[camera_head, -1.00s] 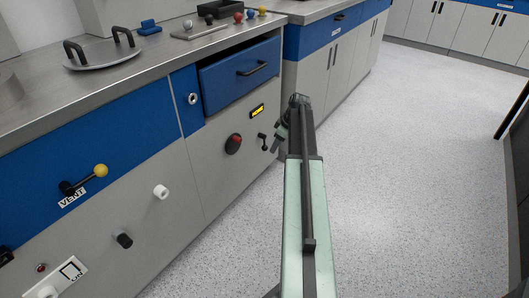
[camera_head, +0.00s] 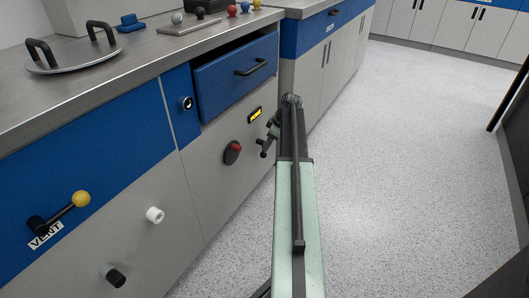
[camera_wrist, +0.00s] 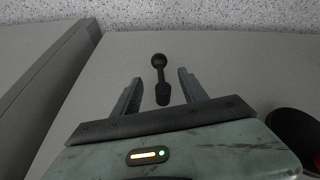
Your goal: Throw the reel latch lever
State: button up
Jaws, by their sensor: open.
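A small black lever (camera_head: 264,149) with a round end sits on the grey cabinet front, below a yellow-lit display (camera_head: 255,115). No label naming it is readable. In the wrist view the black lever (camera_wrist: 160,80) stands between my two fingers, apart from both. My gripper (camera_wrist: 160,88) is open, with one finger on each side of the lever. In the head view my gripper (camera_head: 271,131) is small and partly hidden by my arm, right beside the lever. The wrist view does not clearly show how deep the fingers reach.
A red button on a black base (camera_head: 233,152) is left of the lever; its dark edge shows at the wrist view's lower right (camera_wrist: 298,128). A partly open blue drawer (camera_head: 238,76) juts out above. A yellow-knobbed VENT lever (camera_head: 62,211) is farther left. Floor at right is clear.

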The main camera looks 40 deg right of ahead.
aim_at(265, 153)
jog(key=b+x, duration=0.5)
jog(key=x, duration=0.1)
jog(key=shift+f, duration=0.35)
jog(key=shift+r, duration=0.1)
grip_shut()
dwell(0.8)
